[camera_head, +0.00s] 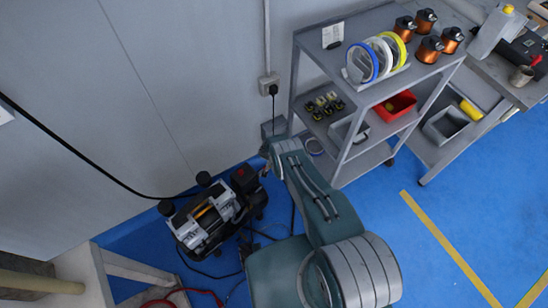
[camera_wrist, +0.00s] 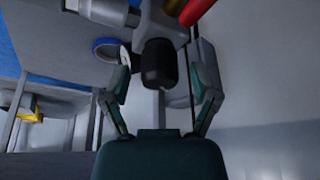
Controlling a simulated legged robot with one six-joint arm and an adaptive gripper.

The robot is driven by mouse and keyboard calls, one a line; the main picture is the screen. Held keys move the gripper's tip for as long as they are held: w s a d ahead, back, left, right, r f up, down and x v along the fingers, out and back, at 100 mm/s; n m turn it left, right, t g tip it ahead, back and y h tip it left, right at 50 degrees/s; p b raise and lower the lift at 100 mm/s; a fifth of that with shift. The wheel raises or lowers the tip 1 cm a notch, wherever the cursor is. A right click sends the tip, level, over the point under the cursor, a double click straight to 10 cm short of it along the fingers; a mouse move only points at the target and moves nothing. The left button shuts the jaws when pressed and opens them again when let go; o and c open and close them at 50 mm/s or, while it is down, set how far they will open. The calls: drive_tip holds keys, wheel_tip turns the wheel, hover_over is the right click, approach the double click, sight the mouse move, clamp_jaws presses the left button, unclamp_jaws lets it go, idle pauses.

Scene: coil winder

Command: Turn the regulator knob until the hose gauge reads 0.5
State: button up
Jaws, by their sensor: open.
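In the wrist view, the black regulator knob (camera_wrist: 158,64) stands out from a grey-white fitting (camera_wrist: 160,32). My gripper (camera_wrist: 160,76) is open, with one finger on each side of the knob. A gap shows between each finger and the knob, so it does not look gripped. In the head view, my arm reaches toward the wall beside the cart, and its wrist hides the knob and most of the gripper. I cannot make out the hose gauge face or its reading in either view.
A compressor (camera_head: 205,216) stands on the blue floor left of my arm, with black cables and a red hose (camera_head: 165,300) nearby. A grey shelf cart (camera_head: 345,103) stands close on the right. A red part (camera_wrist: 194,10) lies above the knob in the wrist view.

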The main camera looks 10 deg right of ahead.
clamp_jaws()
drive_tip(key=shift+n, duration=0.6)
unclamp_jaws()
